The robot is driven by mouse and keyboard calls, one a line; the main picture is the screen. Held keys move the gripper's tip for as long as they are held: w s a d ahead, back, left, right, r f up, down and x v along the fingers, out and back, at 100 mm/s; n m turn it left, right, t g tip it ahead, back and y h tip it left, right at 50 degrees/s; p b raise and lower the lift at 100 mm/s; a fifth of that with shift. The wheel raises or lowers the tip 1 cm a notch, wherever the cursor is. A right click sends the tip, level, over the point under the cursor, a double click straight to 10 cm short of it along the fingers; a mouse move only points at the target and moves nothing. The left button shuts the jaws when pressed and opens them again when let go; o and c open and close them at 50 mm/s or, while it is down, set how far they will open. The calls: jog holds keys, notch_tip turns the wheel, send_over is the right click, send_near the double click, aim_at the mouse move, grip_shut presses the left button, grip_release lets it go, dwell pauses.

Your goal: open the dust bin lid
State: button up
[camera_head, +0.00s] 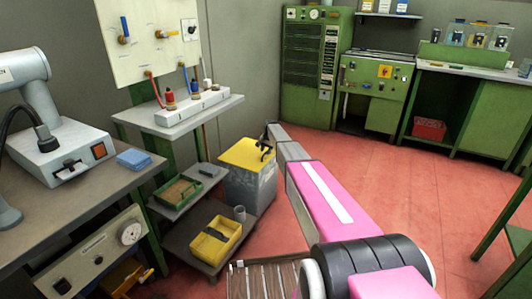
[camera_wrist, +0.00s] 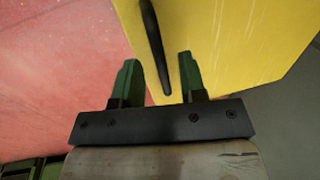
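The dust bin (camera_head: 252,187) has a grey body and a yellow lid (camera_head: 242,153). The lid lies flat on top and looks shut. In the wrist view the yellow lid (camera_wrist: 235,45) fills the upper right. A thin black handle (camera_wrist: 152,35) stands out over it. My gripper (camera_wrist: 158,58) is open, with one green finger on each side of the handle's lower end. Gaps show between the handle and both fingers; I cannot tell how deep it sits between them. In the head view my gripper is small and dark at the lid's right edge.
A low shelf with a yellow box (camera_head: 216,240) and a grey cup (camera_head: 239,213) stands left of the bin. A shelf with a white power strip (camera_head: 193,106) is behind it. The red floor (camera_head: 400,190) to the right is clear.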

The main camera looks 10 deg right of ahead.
jog(key=shift+f, duration=0.45)
